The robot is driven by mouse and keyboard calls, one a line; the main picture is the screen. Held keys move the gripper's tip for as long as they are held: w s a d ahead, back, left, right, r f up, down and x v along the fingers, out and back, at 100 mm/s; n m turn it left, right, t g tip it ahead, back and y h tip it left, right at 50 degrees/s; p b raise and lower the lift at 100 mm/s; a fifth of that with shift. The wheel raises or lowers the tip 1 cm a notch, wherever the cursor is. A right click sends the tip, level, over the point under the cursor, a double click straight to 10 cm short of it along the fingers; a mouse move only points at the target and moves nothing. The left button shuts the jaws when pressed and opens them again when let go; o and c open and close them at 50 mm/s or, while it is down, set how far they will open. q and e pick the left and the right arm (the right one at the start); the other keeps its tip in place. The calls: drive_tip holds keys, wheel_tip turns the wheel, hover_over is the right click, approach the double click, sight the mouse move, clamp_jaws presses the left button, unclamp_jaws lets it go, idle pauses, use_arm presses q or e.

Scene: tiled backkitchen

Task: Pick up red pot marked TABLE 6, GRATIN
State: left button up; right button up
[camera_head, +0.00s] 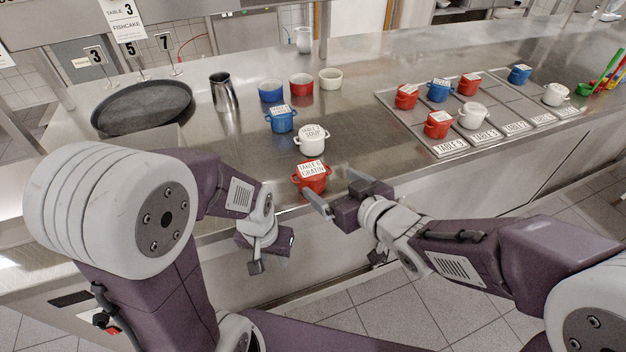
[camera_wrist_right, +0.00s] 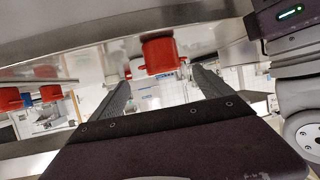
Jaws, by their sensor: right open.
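The red pot (camera_head: 312,182) with a white lid label reading TABLE 6 GRATIN stands upright near the front edge of the steel counter. My right gripper (camera_head: 338,189) is open just right of the pot, at about counter-edge height. In the right wrist view a red pot (camera_wrist_right: 160,54) shows beyond and between the tips of the open fingers (camera_wrist_right: 160,86); the jaws hold nothing. My left gripper (camera_head: 268,254) hangs low in front of the counter, left of the pot, apart from it; its jaw opening is unclear.
A white pot (camera_head: 312,143) labelled SOUP stands just behind the red pot, with a blue pot (camera_head: 281,120) behind that. Several red, blue and white pots stand on the tray (camera_head: 407,118) at right. A dark round pan (camera_head: 142,106) and a metal pitcher (camera_head: 224,94) are at left.

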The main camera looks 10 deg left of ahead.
sight(317, 175)
drive_tip(key=shift+w+a+p, duration=0.35)
drive_tip(key=shift+a+p, duration=0.55)
drive_tip(key=shift+p, duration=0.15)
drive_tip(key=shift+w+a+f+b, duration=0.35)
drive_tip(key=shift+w+f+b, duration=0.05)
drive_tip(key=shift+w+f, duration=0.15)
drive_tip(key=shift+w+a+f, duration=0.1)
drive_tip(key=shift+w+f, duration=0.05)
drive_tip(key=shift+w, duration=0.2)
drive_tip(key=shift+w+a, duration=0.15)
drive_tip(key=shift+a, duration=0.15)
drive_tip(key=x, duration=0.4)
drive_tip(key=shift+w+a, duration=0.2)
drive_tip(key=shift+a, duration=0.1)
